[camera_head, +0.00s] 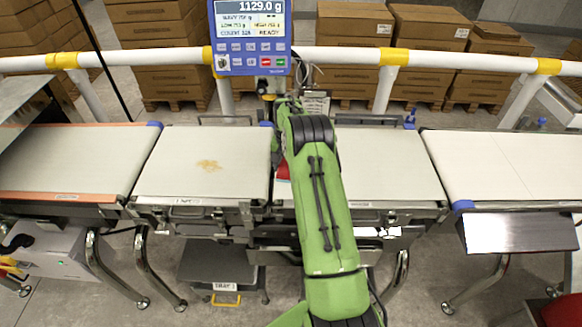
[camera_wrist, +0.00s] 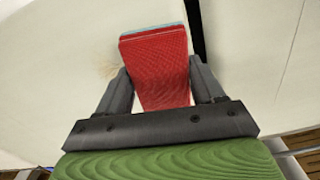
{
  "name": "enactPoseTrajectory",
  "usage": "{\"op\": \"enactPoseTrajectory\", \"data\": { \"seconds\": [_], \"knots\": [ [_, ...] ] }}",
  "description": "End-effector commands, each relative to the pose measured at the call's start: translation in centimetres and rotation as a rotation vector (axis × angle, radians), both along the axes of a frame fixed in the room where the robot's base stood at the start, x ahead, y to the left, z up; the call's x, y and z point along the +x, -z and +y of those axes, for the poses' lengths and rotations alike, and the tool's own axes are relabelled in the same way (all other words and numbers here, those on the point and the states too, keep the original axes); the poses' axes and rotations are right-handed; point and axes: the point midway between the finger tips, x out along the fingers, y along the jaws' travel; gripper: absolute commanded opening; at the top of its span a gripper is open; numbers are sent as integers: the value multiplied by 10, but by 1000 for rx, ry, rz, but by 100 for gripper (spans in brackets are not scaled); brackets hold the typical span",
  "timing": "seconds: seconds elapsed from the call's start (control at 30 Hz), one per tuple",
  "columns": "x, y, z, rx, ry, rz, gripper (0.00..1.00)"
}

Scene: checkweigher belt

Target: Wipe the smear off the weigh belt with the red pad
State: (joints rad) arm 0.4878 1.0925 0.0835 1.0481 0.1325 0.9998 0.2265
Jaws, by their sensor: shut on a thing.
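The red pad (camera_wrist: 155,62), with a pale blue-grey layer along its far edge, sits between the two dark fingers of my gripper (camera_wrist: 160,88) in the wrist view. My gripper is shut on it. In the head view only a sliver of the red pad (camera_head: 283,172) shows beside my green arm, which hides the gripper. The tan-brown smear (camera_head: 208,165) lies on the white weigh belt (camera_head: 175,180), left of the pad and apart from it. In the wrist view the smear shows faintly (camera_wrist: 103,66) to the left of the pad. I cannot tell whether the pad touches a belt.
A blue scale display (camera_head: 250,40) reading 1129.0 g stands behind the belts. A white rail (camera_head: 330,56) with yellow bands runs behind. An orange-edged belt (camera_head: 70,165) lies to the left, more pale belts (camera_head: 390,170) to the right. A dark gap (camera_wrist: 195,35) separates belts beside the pad.

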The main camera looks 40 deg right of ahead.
Motion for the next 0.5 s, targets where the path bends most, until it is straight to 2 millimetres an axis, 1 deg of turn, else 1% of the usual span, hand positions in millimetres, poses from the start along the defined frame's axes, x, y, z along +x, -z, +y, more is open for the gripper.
{"op": "enactPoseTrajectory", "data": {
  "seconds": [0.1,0.23,0.37,0.5],
  "knots": [
    [7,-2,-7,-2,0,1,43],
    [8,-2,-9,-2,0,1,43],
    [3,-2,-16,-4,2,1,43],
    [-6,-1,-28,-4,4,-1,43]
  ]
}}
